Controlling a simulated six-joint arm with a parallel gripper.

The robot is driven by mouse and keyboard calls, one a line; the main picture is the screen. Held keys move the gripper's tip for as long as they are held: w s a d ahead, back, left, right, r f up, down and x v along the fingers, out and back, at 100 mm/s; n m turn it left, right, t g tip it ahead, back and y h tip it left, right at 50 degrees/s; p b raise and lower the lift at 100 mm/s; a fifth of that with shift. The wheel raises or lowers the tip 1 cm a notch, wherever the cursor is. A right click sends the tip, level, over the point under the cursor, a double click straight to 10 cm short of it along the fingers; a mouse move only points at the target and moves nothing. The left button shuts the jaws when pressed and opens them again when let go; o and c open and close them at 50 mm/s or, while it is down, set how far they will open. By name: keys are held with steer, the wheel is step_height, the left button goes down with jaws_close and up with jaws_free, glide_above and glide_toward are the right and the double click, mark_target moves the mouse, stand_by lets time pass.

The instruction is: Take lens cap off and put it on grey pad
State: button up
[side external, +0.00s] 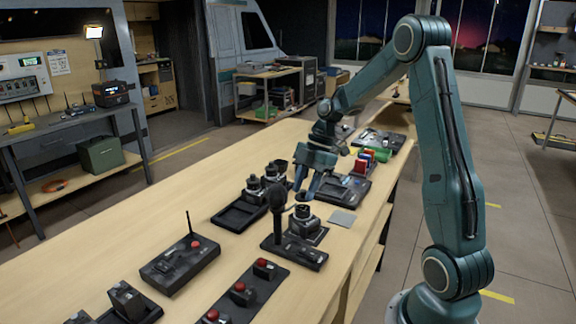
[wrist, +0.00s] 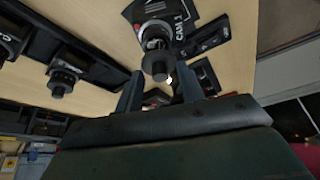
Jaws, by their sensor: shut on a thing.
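The camera marked CAM 1 (side external: 303,224) stands upright on a dark base on the bench; it also shows in the wrist view (wrist: 154,32). The dark round lens cap (wrist: 158,66) is at its lens end, between my fingertips. My gripper (side external: 306,188) points down over this camera, and its two fingers (wrist: 160,80) are shut on the cap. Whether the cap still touches the lens is hard to tell. The flat grey pad (side external: 342,218) lies bare on the bench, just right of the camera; I do not see it in the wrist view.
A black microphone (side external: 277,198) stands close in front-left of the camera. Other cameras (side external: 254,188) sit in a dark tray behind-left. A tray with coloured items (side external: 372,157) lies beyond. A box with an antenna (side external: 180,262) and a red-button panel (side external: 241,290) are nearer the front.

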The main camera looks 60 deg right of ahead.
mark_target(305, 190)
step_height(305, 190, up, 17)
stand_by(0.7)
steer(key=shift+m, duration=0.4)
stand_by(0.5)
steer(key=shift+s+d+f+m+t, duration=0.15)
steer(key=shift+d+m+t, duration=0.1)
steer(key=shift+m, duration=0.15)
steer(key=shift+d+f+m+t, duration=0.15)
steer(key=shift+m+t, duration=0.1)
steer(key=shift+m, duration=0.15)
steer(key=shift+s+d+f+m+h, duration=0.15)
steer(key=shift+d+m+h, duration=0.1)
steer(key=shift+m, duration=0.25)
steer(key=shift+s+d+f+m+h, duration=0.15)
steer(key=shift+d+m, duration=0.1)
steer(key=shift+m, duration=0.25)
steer(key=s+d+f+m+t+h, duration=0.2)
steer(key=s+d+f+m+h, duration=0.1)
steer(key=s+d+f+m, duration=0.45)
steer(key=shift+m, duration=0.85)
step_height(305, 190, down, 14)
steer(key=shift+d+f, duration=0.1)
steer(key=shift+d, duration=0.05)
